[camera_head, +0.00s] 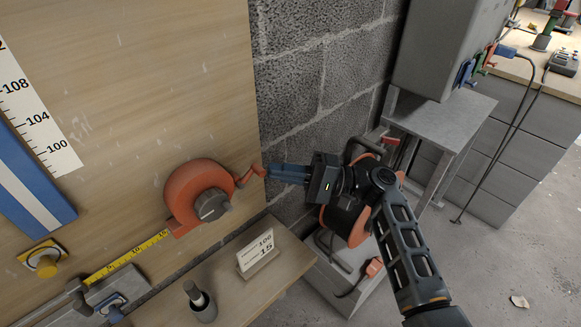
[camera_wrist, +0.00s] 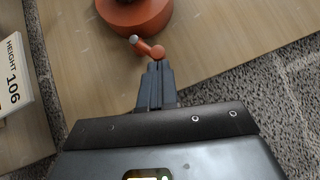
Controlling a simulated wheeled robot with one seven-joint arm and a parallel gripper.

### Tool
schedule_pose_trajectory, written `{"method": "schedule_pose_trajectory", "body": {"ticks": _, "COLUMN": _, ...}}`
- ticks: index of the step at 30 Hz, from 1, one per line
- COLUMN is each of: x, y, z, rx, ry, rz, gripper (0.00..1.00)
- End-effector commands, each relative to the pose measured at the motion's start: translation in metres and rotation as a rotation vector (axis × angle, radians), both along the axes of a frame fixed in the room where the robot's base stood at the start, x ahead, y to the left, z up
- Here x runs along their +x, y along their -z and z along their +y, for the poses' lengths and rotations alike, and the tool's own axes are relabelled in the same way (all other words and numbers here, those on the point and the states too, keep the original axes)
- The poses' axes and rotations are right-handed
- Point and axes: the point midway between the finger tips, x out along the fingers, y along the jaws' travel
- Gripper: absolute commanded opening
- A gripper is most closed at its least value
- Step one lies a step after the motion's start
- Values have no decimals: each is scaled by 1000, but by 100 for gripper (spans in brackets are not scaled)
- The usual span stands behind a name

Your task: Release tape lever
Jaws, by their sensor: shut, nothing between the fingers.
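An orange round tape reel (camera_head: 199,194) with a grey knob is mounted on the wooden panel, and its yellow tape (camera_head: 125,258) runs out to the lower left. An orange crank-shaped lever (camera_head: 249,175) sticks out at its right side; the lever also shows in the wrist view (camera_wrist: 147,47), just beyond my fingertips, with a grey end at its left. My gripper (camera_head: 268,171) is shut and empty, with its blue-grey fingertips (camera_wrist: 158,66) at the lever's right end. They look close to or touching it; I cannot tell which.
A small wooden shelf (camera_head: 222,285) below holds a numbered card (camera_head: 257,254) and a dark grey cup-like part (camera_head: 201,303). A block wall (camera_head: 310,70) stands right of the panel. An orange-rimmed reel (camera_head: 343,222) is behind my wrist. Open floor (camera_head: 495,260) lies at the right.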

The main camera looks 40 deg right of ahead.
Motion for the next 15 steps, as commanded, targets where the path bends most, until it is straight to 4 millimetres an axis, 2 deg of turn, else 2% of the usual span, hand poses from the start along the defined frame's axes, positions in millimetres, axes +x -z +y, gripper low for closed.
{"method": "schedule_pose_trajectory", "body": {"ticks": 15, "x": 0, "y": -4, "z": 0, "rx": -32, "ry": 0, "rz": -5, "gripper": 0}}
